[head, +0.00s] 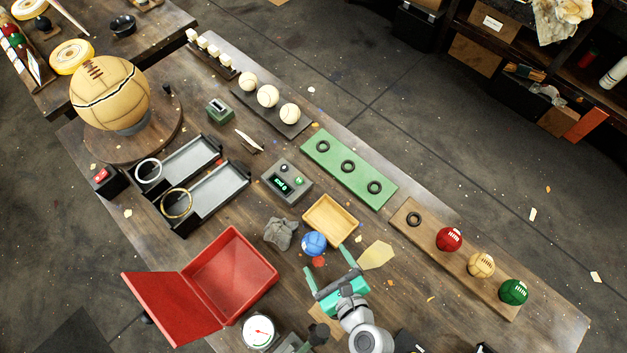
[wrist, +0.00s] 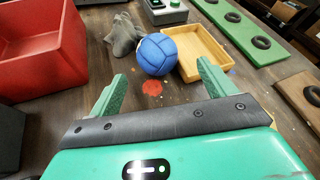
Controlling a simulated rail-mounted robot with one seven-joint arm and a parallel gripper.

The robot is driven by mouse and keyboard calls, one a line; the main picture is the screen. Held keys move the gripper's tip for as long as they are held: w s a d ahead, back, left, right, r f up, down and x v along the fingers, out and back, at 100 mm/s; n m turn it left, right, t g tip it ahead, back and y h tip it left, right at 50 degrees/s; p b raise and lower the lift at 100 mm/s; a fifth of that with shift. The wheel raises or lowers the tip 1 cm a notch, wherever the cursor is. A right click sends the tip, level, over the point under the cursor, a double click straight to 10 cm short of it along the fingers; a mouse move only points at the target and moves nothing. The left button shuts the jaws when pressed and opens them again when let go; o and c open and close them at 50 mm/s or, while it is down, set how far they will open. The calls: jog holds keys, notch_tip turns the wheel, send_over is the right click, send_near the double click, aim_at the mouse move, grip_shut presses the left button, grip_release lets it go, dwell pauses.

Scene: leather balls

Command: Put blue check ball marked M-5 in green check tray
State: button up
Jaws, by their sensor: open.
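The blue ball (head: 314,244) rests on the table beside a small wooden tray; no M-5 marking is readable on it. It also shows in the wrist view (wrist: 157,55), ahead of my fingers. My gripper (head: 328,262) is open and empty, just short of the ball and apart from it. In the wrist view the gap between my fingers (wrist: 161,72) faces the ball. The green check tray (head: 331,156) is a flat green board with three dark rings, all empty. It shows partly at the upper right of the wrist view (wrist: 232,27).
The yellow wooden tray (head: 331,220) is right of the ball, a grey cloth lump (head: 281,234) left. A red box (head: 231,275) stands open at left. A wooden board (head: 400,222) holds red, cream and green balls. A red spot (head: 318,262) lies before the ball.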

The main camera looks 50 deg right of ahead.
aim_at(319, 252)
jog(key=x, duration=0.7)
jog(key=shift+w+a+r, duration=0.15)
jog(key=shift+w+r, duration=0.1)
jog(key=c, duration=1.2)
notch_tip(319, 252, up, 10)
jog(key=p, duration=0.6)
